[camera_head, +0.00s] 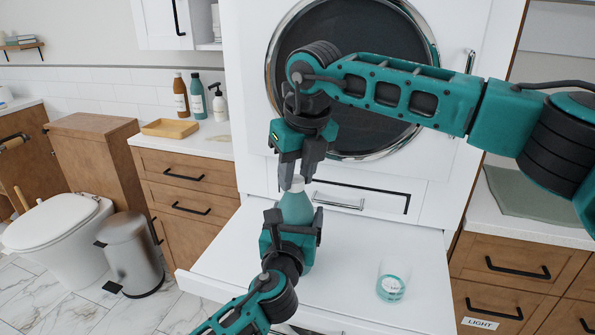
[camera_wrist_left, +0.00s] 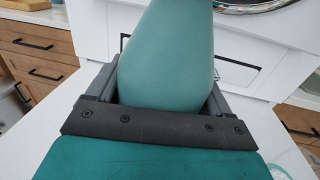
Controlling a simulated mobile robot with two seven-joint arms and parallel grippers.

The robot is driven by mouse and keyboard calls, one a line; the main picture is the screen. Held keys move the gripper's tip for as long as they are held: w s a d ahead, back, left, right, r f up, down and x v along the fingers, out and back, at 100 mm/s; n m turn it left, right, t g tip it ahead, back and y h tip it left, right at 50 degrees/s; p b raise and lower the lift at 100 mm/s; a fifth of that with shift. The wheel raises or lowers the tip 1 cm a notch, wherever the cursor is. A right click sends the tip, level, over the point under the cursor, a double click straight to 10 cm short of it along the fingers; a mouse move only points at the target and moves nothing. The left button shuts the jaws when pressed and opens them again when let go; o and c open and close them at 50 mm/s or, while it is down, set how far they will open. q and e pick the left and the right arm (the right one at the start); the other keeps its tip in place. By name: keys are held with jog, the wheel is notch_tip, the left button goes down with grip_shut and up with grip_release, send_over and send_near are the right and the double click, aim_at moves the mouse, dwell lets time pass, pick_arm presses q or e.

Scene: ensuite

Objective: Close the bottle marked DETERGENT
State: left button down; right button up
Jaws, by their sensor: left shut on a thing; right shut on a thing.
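A teal bottle (camera_head: 296,206) stands upright over the white pull-out shelf (camera_head: 370,255) in front of the round-door machine. No marking shows on its visible side. My left gripper (camera_head: 294,217) is shut around the bottle's body from the front. In the left wrist view the bottle (camera_wrist_left: 165,60) fills the space between the left gripper's fingers (camera_wrist_left: 162,95). My right gripper (camera_head: 297,180) points down from above and is shut on a pale cap (camera_head: 297,184) at the bottle's top. The fingers partly hide the cap, so I cannot tell whether it is seated on the neck.
A clear cup (camera_head: 391,287) with a teal band at its bottom stands on the shelf to the right. A round machine door (camera_head: 350,80) is close behind my right arm. Several bottles (camera_head: 198,97) and a tray (camera_head: 170,128) stand on the left counter. The shelf's right part is mostly clear.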

jog(key=m+h, duration=0.1)
jog(key=m, duration=0.4)
jog(key=shift+a, duration=0.2)
jog(key=m+h, duration=0.1)
jog(key=m, duration=0.5)
jog(key=shift+a+h, duration=0.15)
jog(key=shift+h, duration=0.25)
jog(key=m+g+h, duration=0.1)
jog(key=m, duration=0.6)
jog(key=shift+w+a, duration=0.1)
jog(key=shift+a, duration=0.05)
jog(key=m+g, duration=0.1)
jog(key=m, duration=0.3)
jog(key=shift+w+m+h, duration=0.1)
jog(key=shift+m+h, duration=0.2)
jog(key=o, duration=1)
jog(key=shift+c, duration=0.3)
